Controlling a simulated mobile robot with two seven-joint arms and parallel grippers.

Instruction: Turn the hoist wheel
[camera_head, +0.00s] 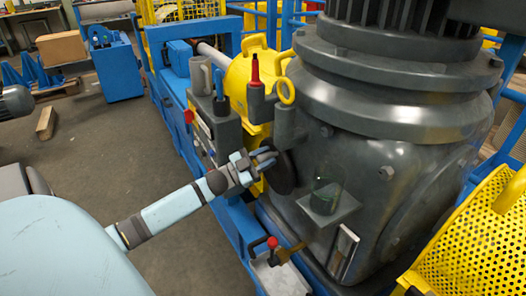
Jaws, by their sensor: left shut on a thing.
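The hoist wheel looks to be the dark disc (283,174) mounted low on the side of the big grey machine housing (390,165). My left arm reaches in from the lower left. My left gripper (268,157) is at the left edge of the dark disc, its fingers shut on part of it. The gripper covers part of the disc, so the exact grip spot is hard to make out. My right gripper is not in view.
A grey control box (222,132) with a red knob stands just left of the wheel. A red-tipped lever (272,243) sits below. A yellow perforated guard (470,235) is at the right. Open floor (105,150) lies at the left.

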